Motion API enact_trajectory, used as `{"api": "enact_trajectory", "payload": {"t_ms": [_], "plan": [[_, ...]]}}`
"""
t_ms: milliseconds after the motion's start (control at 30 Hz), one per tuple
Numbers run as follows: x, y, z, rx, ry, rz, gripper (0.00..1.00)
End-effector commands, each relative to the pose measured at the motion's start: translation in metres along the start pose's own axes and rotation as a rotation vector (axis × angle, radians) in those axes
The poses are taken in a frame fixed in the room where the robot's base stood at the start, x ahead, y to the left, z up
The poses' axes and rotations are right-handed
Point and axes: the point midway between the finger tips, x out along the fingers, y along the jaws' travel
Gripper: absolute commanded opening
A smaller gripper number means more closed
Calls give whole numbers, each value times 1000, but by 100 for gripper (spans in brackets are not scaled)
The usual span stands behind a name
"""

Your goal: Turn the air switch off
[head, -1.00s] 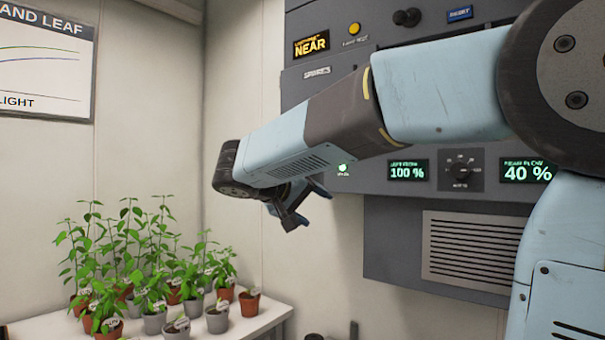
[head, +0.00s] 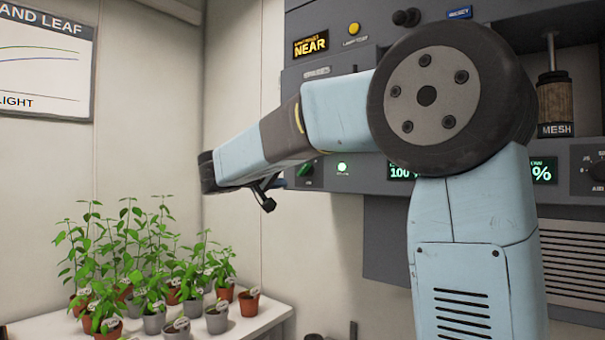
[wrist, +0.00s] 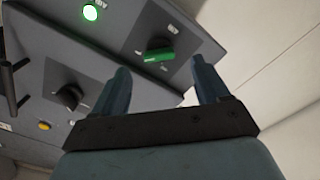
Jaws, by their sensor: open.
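A green-handled rotary switch (head: 306,170) sits on the lower left of the grey panel, beside a lit green lamp (head: 342,167). Its small label is too blurred to read for sure. In the wrist view the green handle (wrist: 158,55) lies beyond and between my fingertips, with the lit lamp (wrist: 90,12) to its upper left. My gripper (wrist: 161,70) is open and empty, with a gap to the switch. In the head view my gripper (head: 267,194) is left of the switch and slightly below it, partly hidden by my wrist.
The grey panel (head: 385,262) also carries a yellow button (head: 354,29), a black knob (head: 406,17), a dial (head: 597,168) at the right and percentage displays partly hidden by my arm. Several potted plants (head: 140,265) stand on a white table (head: 250,318) at the lower left.

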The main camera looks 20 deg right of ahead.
Motion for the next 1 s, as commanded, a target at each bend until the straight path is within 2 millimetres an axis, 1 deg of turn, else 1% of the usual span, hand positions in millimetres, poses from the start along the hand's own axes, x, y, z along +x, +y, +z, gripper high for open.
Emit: {"api": "enact_trajectory", "payload": {"t_ms": [33,100,200,333,500,800,1000], "plan": [[10,0,0,0,-2,2,75],[21,0,0,0,-2,2,75],[36,1,0,0,-2,2,75],[50,0,0,0,-1,1,75],[60,0,0,0,0,0,75],[61,0,0,0,-1,0,75],[61,1,1,0,-1,1,56]]}}
